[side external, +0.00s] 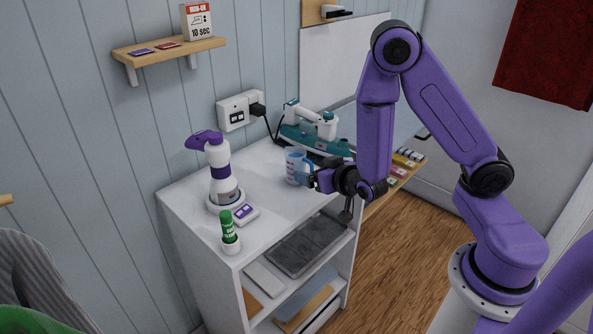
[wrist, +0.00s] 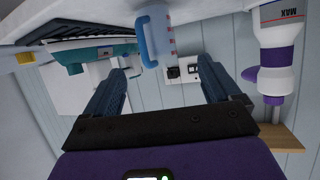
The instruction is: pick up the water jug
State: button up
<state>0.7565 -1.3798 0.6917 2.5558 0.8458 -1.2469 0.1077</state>
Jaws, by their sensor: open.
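The water jug (side external: 294,166) is a small clear measuring jug with a blue handle and red marks. It stands upright on the white shelf unit's top, in front of the iron. My gripper (side external: 314,178) is just right of it at about jug height, on the side of the handle. In the wrist view, which is upside down, the jug (wrist: 160,32) is at the top middle, its handle on the left. My open gripper (wrist: 163,68) has its fingers spread with nothing held; the jug lies ahead, roughly in line with the gap.
A teal iron (side external: 312,137) stands close behind the jug. The white top (side external: 270,205) is clear in front of the jug.

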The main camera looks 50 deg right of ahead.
aim_at(301, 167)
jog(key=shift+x, duration=2.5)
jog(key=shift+f+x, duration=0.15)
jog(key=shift+x, duration=1.15)
jog(key=shift+f+x, duration=0.15)
jog(key=shift+x, duration=1.15)
jog(key=shift+s, duration=0.15)
jog(key=c, duration=1.3)
